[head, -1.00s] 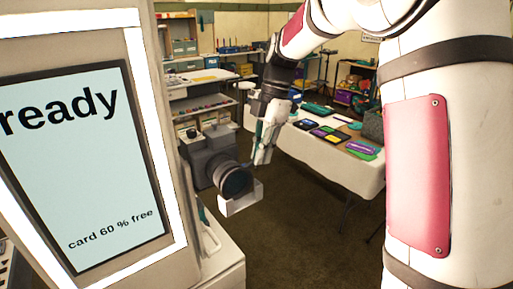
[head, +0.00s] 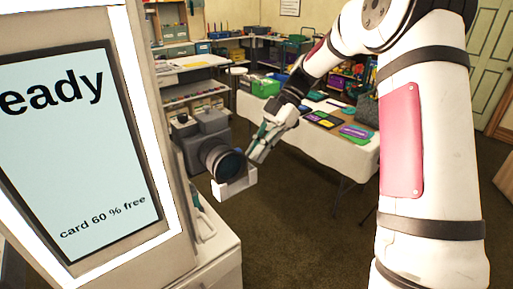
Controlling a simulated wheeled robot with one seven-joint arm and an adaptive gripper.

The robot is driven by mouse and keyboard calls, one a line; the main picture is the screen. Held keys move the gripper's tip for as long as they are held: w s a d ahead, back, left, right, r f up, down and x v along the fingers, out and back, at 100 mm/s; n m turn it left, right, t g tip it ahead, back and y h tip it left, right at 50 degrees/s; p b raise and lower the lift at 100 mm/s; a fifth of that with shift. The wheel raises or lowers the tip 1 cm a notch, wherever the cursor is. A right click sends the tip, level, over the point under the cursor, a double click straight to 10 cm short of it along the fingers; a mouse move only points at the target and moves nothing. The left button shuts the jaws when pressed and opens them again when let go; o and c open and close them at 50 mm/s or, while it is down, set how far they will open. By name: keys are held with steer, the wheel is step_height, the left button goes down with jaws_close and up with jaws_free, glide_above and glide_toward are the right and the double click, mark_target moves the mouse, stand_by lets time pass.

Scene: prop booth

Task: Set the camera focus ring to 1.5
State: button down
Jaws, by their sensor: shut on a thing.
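A dark grey camera (head: 207,142) stands beside the big screen, its lens (head: 225,162) facing forward and to the right. The focus ring (head: 211,156) is the dark band around the lens; its marks are too small to read. My gripper (head: 256,152) reaches in from the upper right, at the right side of the lens. Its fingers look shut on the focus ring, though the exact contact is partly hidden. A pale angular piece (head: 236,186) sits just below the lens front.
A large screen (head: 80,150) reading "card 60 % free" fills the left. A white-covered table (head: 345,160) with flat coloured items and a green box (head: 265,87) stands behind my arm. Shelves line the back. Dark floor (head: 300,235) is open in front.

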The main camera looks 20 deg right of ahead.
steer(key=shift+w, duration=0.15)
steer(key=c, duration=1.6)
jaws_free()
steer(key=v, duration=1.2)
